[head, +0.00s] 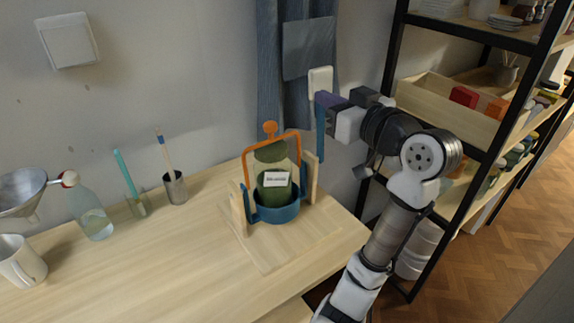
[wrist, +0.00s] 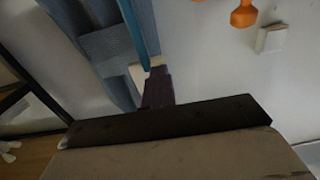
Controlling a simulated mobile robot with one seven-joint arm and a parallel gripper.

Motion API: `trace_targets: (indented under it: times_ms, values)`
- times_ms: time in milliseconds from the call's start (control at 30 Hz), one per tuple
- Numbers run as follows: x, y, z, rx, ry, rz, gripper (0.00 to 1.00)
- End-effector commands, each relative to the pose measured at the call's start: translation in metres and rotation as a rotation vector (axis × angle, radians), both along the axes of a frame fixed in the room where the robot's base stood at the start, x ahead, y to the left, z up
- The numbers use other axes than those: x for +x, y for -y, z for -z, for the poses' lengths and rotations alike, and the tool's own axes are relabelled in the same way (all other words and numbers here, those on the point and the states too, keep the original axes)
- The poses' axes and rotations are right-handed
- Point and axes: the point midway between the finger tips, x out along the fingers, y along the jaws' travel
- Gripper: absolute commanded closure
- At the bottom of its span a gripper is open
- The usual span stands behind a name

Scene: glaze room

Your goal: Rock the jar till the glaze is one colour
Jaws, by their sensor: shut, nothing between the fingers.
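The jar (head: 276,187) sits in a cradle with a blue round base (head: 279,213), between two pale wooden posts (head: 239,208). It looks dark green with a white label, and a paler band shows above the label. Whether the glaze is one colour cannot be told. An orange frame (head: 287,137) with a knob (head: 270,129) arches over it; the knob also shows in the wrist view (wrist: 244,14). My gripper (head: 320,100) is shut and empty, above and right of the cradle. A blue upright bar (head: 320,133) shows by the fingertips, also in the wrist view (wrist: 138,30).
The bench top (head: 150,265) is clear in front. At left stand a funnel (head: 20,187), a mug (head: 20,262), a bottle (head: 90,215) and cups holding brushes (head: 176,188). A black-framed shelf (head: 391,60) with boxes stands at right, behind my arm.

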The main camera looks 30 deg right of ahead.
Motion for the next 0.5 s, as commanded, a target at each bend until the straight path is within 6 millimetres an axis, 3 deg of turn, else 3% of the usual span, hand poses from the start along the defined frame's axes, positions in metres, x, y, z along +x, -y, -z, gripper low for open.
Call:
trace_targets:
  times_ms: [300,500]
  values:
    - [-0.006,0.006,-0.006,-0.001,0.015,0.018,1.0]
    - [-0.027,0.009,-0.01,-0.001,0.015,0.018,1.0]
